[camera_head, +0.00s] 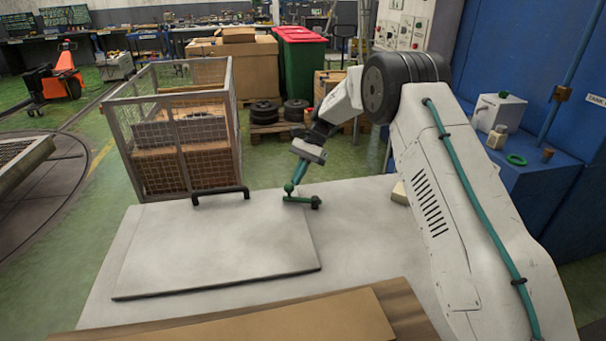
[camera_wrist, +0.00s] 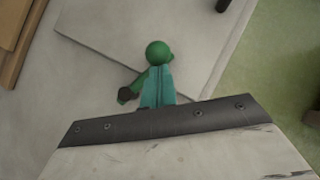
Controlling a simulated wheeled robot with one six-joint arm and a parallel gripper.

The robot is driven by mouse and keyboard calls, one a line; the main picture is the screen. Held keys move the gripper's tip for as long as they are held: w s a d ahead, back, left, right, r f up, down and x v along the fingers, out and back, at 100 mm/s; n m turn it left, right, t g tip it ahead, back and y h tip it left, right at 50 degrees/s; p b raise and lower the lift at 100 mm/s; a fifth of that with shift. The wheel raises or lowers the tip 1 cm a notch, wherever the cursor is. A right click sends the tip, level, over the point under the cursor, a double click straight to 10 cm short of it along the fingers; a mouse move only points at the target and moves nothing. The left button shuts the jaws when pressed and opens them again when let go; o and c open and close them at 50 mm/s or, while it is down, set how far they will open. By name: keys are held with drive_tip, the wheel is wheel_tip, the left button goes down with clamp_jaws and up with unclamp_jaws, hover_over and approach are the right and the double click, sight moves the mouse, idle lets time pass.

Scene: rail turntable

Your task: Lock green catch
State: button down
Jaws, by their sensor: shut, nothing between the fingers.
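The green catch (camera_head: 300,199) is at the far right corner of a flat pale panel (camera_head: 215,245). It has a round green knob (camera_head: 289,187) on its left end and a dark piece at its right end. The knob also shows in the wrist view (camera_wrist: 157,52). The dark piece (camera_wrist: 127,94) shows there partly beside my fingers. My gripper (camera_head: 292,182) points down at the knob with its teal fingers shut and nothing between them. In the wrist view my fingertips (camera_wrist: 156,70) are right by the knob; I cannot tell whether they touch it.
A dark bar handle (camera_head: 220,191) stands on the panel's far edge. A wire-mesh crate (camera_head: 178,135) is behind the table's far left. Cardboard (camera_head: 330,318) lies along the near edge. A blue bench (camera_head: 535,175) with small items is at right.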

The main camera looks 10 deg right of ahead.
drive_tip(key=s+a+n+g+h, duration=0.1)
drive_tip(key=n, duration=0.2)
drive_tip(key=shift+s+a+g, duration=0.15)
drive_tip(key=shift+g, duration=0.25)
drive_tip(key=shift+s+a, duration=0.15)
drive_tip(key=shift+s, duration=0.2)
drive_tip(key=w+f+v, duration=0.1)
drive_tip(key=w+v, duration=0.1)
drive_tip(key=v, duration=1.1)
drive_tip(key=shift+f, duration=0.15)
